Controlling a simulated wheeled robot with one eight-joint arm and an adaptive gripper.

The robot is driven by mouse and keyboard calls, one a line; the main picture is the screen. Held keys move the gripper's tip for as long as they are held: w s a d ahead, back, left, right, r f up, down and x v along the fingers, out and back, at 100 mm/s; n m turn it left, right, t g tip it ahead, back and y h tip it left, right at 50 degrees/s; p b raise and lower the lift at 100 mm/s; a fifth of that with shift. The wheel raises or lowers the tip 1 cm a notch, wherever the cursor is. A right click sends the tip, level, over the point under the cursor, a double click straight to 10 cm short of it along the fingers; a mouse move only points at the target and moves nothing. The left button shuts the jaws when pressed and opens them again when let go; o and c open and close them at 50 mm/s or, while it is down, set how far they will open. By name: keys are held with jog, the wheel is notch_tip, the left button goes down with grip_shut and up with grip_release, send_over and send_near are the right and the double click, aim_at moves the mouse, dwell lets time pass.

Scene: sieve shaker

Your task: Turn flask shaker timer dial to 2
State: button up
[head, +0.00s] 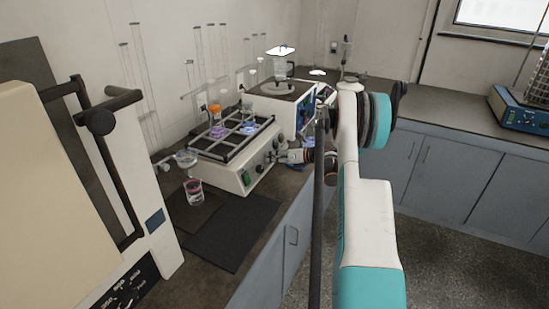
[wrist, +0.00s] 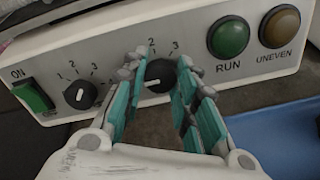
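The flask shaker (head: 222,174) stands on the left bench with flasks on its rack; its front panel fills the wrist view. Two black dials show there. The left dial (wrist: 80,94) has marks 1, 2, 3 and its white pointer leans up and right. The right dial (wrist: 160,76) has visible marks 2 and 3; its white pointer points left. My gripper (wrist: 161,70) is open, with one teal-padded finger on each side of the right dial; I cannot tell whether they touch it. It also shows at the panel in the head view (head: 283,157). Any names under the dials are hidden or unreadable.
A green ON switch (wrist: 34,95) is left of the dials; a green RUN button (wrist: 229,36) and an amber UNEVEN lamp (wrist: 280,27) are right. A beaker (head: 194,192) and dark mat (head: 232,230) lie in front. Another white device (head: 276,107) stands behind.

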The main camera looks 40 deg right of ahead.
jog(key=shift+m, duration=0.4)
jog(key=m, duration=0.3)
jog(key=shift+m+b, duration=0.35)
jog(key=shift+m, duration=0.05)
jog(key=m, duration=0.4)
jog(key=shift+m+g, duration=0.3)
jog(key=m+b, duration=0.1)
jog(key=m, duration=0.3)
jog(key=shift+d, duration=0.1)
jog(key=shift+m, duration=2.1)
jog(key=shift+y, duration=0.3)
jog(key=o, duration=1.1)
